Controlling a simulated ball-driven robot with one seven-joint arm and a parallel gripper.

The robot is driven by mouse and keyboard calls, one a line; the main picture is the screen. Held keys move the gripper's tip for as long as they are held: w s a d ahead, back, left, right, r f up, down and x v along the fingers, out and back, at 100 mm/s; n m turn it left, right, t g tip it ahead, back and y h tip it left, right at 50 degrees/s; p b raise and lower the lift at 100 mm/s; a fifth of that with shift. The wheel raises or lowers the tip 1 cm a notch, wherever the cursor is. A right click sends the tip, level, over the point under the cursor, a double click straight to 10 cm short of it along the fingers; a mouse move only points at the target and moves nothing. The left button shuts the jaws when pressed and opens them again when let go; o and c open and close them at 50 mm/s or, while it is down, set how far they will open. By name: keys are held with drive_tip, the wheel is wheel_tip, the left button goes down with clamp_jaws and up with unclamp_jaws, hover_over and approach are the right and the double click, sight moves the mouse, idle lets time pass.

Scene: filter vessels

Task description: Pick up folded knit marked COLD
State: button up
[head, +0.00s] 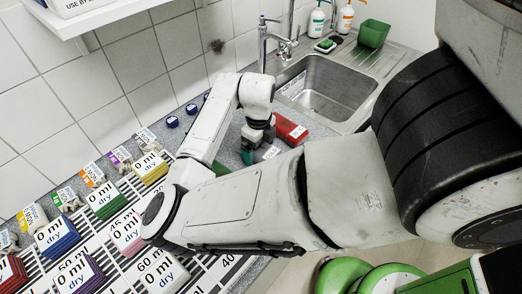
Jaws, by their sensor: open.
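My gripper (258,138) points down over the counter just left of the sink, its jaws open. Beside it on the right lies a red folded cloth (290,128) with a small white label. Just below the gripper is a grey folded piece (270,153) with a pale label, partly hidden by my forearm. A teal-green piece (248,156) shows at the gripper's left, mostly covered. The labels are too small to read, so I cannot tell which piece is marked COLD. I cannot tell whether the fingers touch any of them.
A striped rack (117,262) at lower left holds several coloured folded stacks with "ml dry" labels. Small tagged bundles and dark blue caps (172,122) line the wall. The sink (325,88), tap (264,45) and green container (373,33) stand behind. My arm covers the front counter.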

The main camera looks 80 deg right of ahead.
drive_tip(key=shift+c, duration=0.4)
drive_tip(key=c, duration=0.9)
drive_tip(key=shift+r, duration=0.15)
